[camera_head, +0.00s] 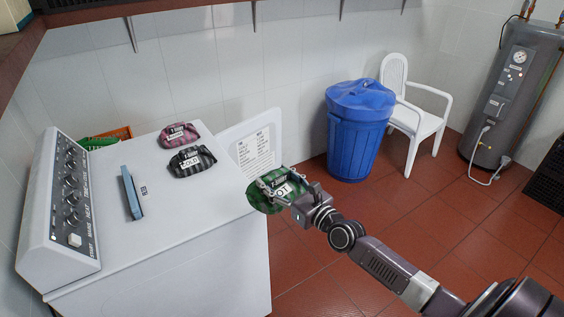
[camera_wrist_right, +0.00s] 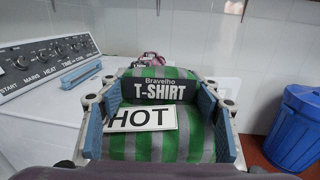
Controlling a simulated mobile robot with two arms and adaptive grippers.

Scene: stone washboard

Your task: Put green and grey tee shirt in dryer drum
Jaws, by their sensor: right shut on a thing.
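The green and grey striped tee shirt (camera_head: 264,196) is a rolled bundle with a "HOT" label. It is in my right gripper (camera_head: 277,187), held beside the dryer's right front edge. In the right wrist view the shirt (camera_wrist_right: 190,142) sits between the two blue-padded fingers of the gripper (camera_wrist_right: 160,120), with "T-SHIRT" and "HOT" labels facing the camera. The white dryer (camera_head: 190,215) stands at left. Its open door (camera_head: 238,135), with a printed sheet on it, shows behind the gripper. The drum opening is hidden from the head view. My left gripper is out of view.
On the dryer top lie a pink-and-black bundle (camera_head: 178,134), a black-and-grey bundle labelled "COLD" (camera_head: 192,161) and a blue bar-shaped object (camera_head: 131,192). A blue bin (camera_head: 354,140) and white chair (camera_head: 412,120) stand by the wall.

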